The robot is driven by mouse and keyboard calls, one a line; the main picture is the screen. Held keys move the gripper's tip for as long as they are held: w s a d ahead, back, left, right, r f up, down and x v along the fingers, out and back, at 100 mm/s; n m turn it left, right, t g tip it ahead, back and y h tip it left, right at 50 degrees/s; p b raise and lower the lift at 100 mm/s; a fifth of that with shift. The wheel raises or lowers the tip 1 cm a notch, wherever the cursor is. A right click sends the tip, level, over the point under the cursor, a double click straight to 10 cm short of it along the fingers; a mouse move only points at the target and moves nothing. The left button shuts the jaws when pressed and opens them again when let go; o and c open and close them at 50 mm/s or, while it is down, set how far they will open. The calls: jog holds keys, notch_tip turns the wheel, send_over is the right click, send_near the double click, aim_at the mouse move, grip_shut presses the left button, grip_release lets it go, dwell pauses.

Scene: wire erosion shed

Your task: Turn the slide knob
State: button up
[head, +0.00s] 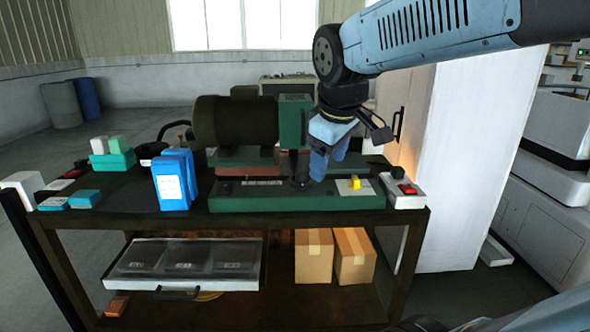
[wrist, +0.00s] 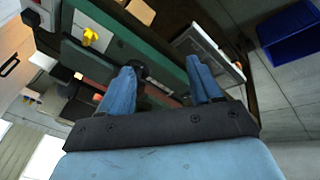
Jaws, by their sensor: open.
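A green machine (head: 250,200) with a large dark motor drum stands on the dark bench. A black knob (head: 301,183) sits on its green base, just left of my gripper (head: 328,163). This looks like the slide knob. A yellow knob (head: 354,183) on a white plate is farther right on the base. My gripper points down with its blue fingers apart and empty. In the wrist view, the black knob (wrist: 140,67) shows beside the tip of the left finger of my gripper (wrist: 160,70), and the yellow knob (wrist: 90,36) lies farther up and left. Contact with the black knob cannot be told.
A blue box (head: 174,182) stands left of the machine. A white switch box (head: 405,192) with a red switch is at the bench's right end. Teal blocks (head: 112,160) lie at the left. A tall white cabinet (head: 465,150) stands behind right. Cartons (head: 313,257) sit below.

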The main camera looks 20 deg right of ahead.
jog(key=w+r+n+g+h, duration=0.1)
jog(key=w+n, duration=0.7)
jog(key=w, duration=0.2)
jog(key=n+g+h, duration=0.1)
jog(key=n+h, duration=0.1)
jog(key=n, duration=0.7)
send_near(301, 170)
jog(key=x, duration=0.8)
jog(key=shift+d+f, duration=0.15)
jog(key=shift+f, duration=0.2)
jog(key=shift+c, duration=0.5)
jog(key=c, duration=0.9)
jog(key=shift+c, duration=0.2)
jog(key=shift+m+g, duration=0.3)
